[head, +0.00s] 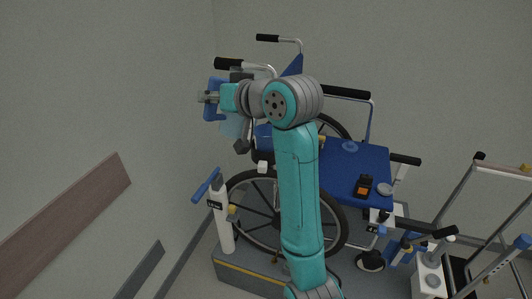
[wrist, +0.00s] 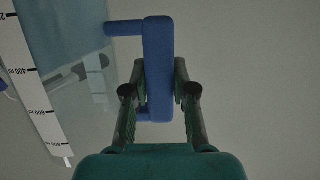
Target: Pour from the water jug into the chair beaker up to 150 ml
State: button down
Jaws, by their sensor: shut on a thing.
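My gripper (head: 208,97) is raised at the upper left of the head view, beside the wheelchair's back. In the wrist view my gripper (wrist: 159,92) is shut on the blue handle (wrist: 158,50) of the water jug. The clear jug body (wrist: 85,90) fills the left of that view, with pale blue water (wrist: 65,30) inside and a white printed scale (wrist: 38,105). I cannot clearly make out the chair beaker; my arm and the jug cover part of the chair.
On the seat lie a black and orange device (head: 363,186) and a grey round thing (head: 385,189). A white cylinder (head: 221,215) stands at left. A walker frame (head: 480,205) stands at right.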

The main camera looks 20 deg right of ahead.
jog(key=shift+f+n, duration=0.3)
jog(key=shift+n, duration=0.1)
jog(key=shift+w+d+f+n+h, duration=0.1)
jog(key=shift+d+f+n+h, duration=0.2)
jog(key=shift+f, duration=0.35)
jog(key=shift+w+d+f+n+h, duration=0.1)
jog(key=shift+f+n+h, duration=0.2)
jog(key=shift+f+n, duration=0.25)
jog(key=shift+r, duration=0.1)
jog(key=shift+r, duration=1.9)
